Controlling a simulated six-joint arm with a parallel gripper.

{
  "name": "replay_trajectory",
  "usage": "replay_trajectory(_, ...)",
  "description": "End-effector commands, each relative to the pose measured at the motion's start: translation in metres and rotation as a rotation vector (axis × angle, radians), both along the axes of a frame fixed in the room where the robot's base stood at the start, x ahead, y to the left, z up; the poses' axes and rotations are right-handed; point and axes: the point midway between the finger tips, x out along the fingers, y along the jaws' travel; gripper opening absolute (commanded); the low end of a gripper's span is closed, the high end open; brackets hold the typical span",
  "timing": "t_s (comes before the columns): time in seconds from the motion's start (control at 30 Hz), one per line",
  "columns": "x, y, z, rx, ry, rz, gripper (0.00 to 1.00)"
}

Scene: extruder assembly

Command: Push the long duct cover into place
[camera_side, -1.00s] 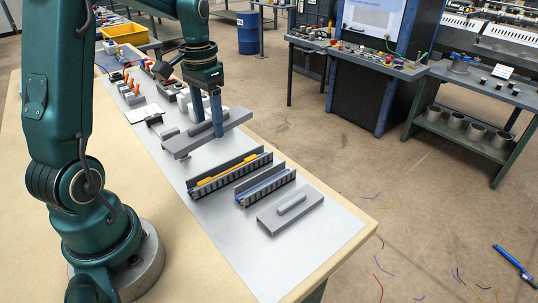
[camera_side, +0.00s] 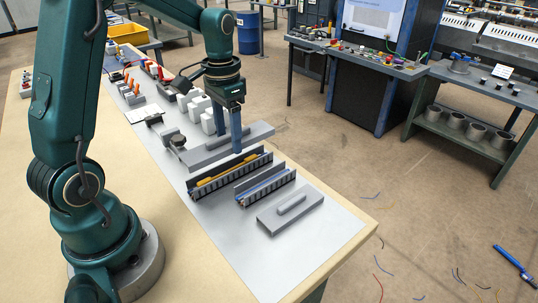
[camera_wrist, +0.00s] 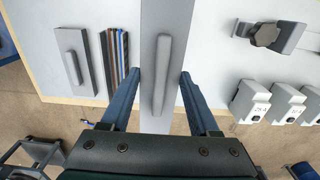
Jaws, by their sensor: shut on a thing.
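The long duct cover (camera_side: 205,154) is a long grey strip with a raised ridge. In the side view it appears just behind the long duct (camera_side: 230,176), which is open-topped with yellow and blue wires inside. My gripper (camera_side: 229,150) has its two blue fingers across the cover's width, shut on it. In the wrist view the cover (camera_wrist: 185,20) runs between the fingers (camera_wrist: 160,78), ridge facing the camera. How high the cover is above the mat, and whether it overhangs the duct, I cannot tell.
A shorter duct (camera_side: 265,188) and a short grey cover (camera_side: 288,215) lie nearer on the mat (camera_side: 225,225). White labelled blocks (camera_wrist: 250,100) and a grey clamp-like part (camera_wrist: 268,35) stand on the other side. The mat's near end is clear.

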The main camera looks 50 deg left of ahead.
Motion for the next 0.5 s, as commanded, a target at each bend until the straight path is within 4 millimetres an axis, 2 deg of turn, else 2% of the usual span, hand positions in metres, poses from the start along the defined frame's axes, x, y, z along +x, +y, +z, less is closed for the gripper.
replay_trajectory(0.3,-0.001,0.000,-0.029,-0.002,0.004,0.000,0.06)
replay_trajectory(0.5,0.000,0.000,-0.038,0.000,0.001,0.000,0.06)
